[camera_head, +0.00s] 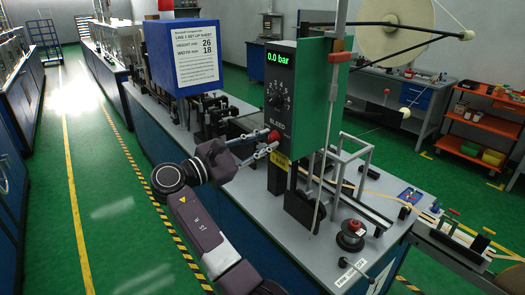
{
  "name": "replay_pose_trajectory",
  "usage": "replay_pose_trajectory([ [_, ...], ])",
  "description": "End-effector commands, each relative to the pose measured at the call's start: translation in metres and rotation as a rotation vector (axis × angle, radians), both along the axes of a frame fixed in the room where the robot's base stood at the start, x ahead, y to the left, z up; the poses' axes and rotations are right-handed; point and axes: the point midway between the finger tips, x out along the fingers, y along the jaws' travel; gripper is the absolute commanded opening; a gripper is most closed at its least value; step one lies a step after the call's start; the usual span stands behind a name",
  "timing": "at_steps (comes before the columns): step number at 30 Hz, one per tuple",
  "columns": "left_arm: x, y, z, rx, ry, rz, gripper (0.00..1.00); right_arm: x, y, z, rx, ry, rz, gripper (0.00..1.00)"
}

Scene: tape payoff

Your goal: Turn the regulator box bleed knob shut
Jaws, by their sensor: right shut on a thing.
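The regulator box (318,95) stands on the grey bench, with a green side and a black front panel. Its green display (278,57) reads 0.0 bar. A black dial (277,100) with numbers around it sits above the word BLEED. The red bleed knob (273,135) sticks out from the panel below that word. My right gripper (269,145) reaches it from the lower left, and its fingers are shut on the knob, partly covering it. The knob's turn angle is too small to tell. My left gripper is not in view.
A blue cabinet with a set-up sheet (195,54) stands behind on the same bench (265,224). A thin upright rod (329,150) and a metal frame stand right of the box. A large cream reel (405,25) hangs at upper right. Green floor is open at left.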

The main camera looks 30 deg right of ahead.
Motion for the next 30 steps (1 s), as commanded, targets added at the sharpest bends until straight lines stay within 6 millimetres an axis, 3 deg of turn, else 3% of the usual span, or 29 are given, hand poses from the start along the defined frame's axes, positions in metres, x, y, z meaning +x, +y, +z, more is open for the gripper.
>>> replay_pose_trajectory([
  [1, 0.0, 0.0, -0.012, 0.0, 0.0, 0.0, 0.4, 0.0, -0.002, -0.005, 0.004, -0.046, -0.003, 0.0],
  [18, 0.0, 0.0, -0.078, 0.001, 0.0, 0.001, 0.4, 0.0, -0.002, -0.005, 0.041, -0.568, 0.001, 0.0],
  [30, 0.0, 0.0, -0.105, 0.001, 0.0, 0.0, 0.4, 0.001, -0.002, -0.001, 0.058, -0.793, 0.004, 0.0],
])
